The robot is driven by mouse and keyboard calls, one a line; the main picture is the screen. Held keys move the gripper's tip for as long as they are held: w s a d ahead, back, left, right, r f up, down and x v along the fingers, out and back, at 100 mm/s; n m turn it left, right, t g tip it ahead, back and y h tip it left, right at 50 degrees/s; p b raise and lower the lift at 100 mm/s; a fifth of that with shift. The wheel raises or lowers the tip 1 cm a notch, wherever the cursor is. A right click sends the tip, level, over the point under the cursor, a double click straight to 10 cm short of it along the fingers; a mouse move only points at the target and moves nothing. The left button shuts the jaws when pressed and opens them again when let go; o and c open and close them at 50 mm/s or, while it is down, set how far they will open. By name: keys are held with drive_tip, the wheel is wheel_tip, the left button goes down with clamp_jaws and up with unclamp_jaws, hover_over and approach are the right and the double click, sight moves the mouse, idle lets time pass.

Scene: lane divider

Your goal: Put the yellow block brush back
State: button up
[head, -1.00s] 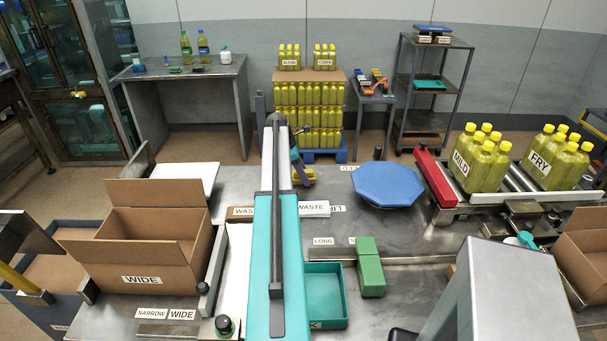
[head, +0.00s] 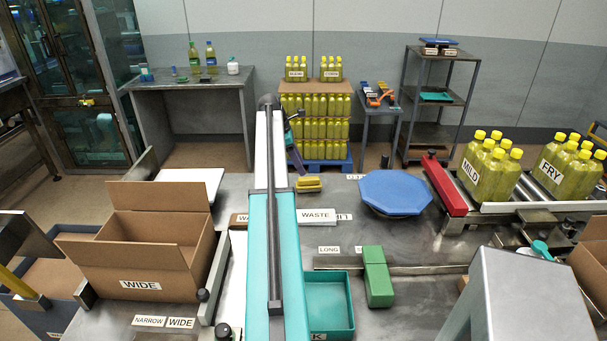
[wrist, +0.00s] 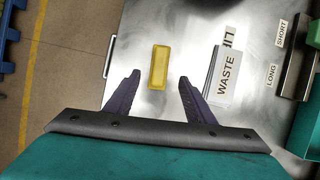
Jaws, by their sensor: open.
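The yellow block brush (head: 308,184) lies flat on the steel table near its far edge, just beyond the WASTE label (head: 316,216). In the wrist view the brush (wrist: 159,67) shows whole, as a yellow rectangle on bare metal. My gripper (wrist: 160,79) is open and empty, with one dark finger on each side of the picture's middle. The brush appears ahead of the fingertips, in line with the gap between them; the fingers do not clasp it. In the head view my gripper is partly hidden behind my teal arm.
A blue octagonal turntable (head: 394,191) stands right of the brush. A green block (head: 376,277) and a teal tray (head: 329,304) are nearer. An open WIDE carton (head: 140,255) stands left. Bare table lies around the brush.

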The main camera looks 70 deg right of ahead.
drive_tip(key=shift+b+v, duration=0.3)
drive_tip(key=shift+v, duration=1.85)
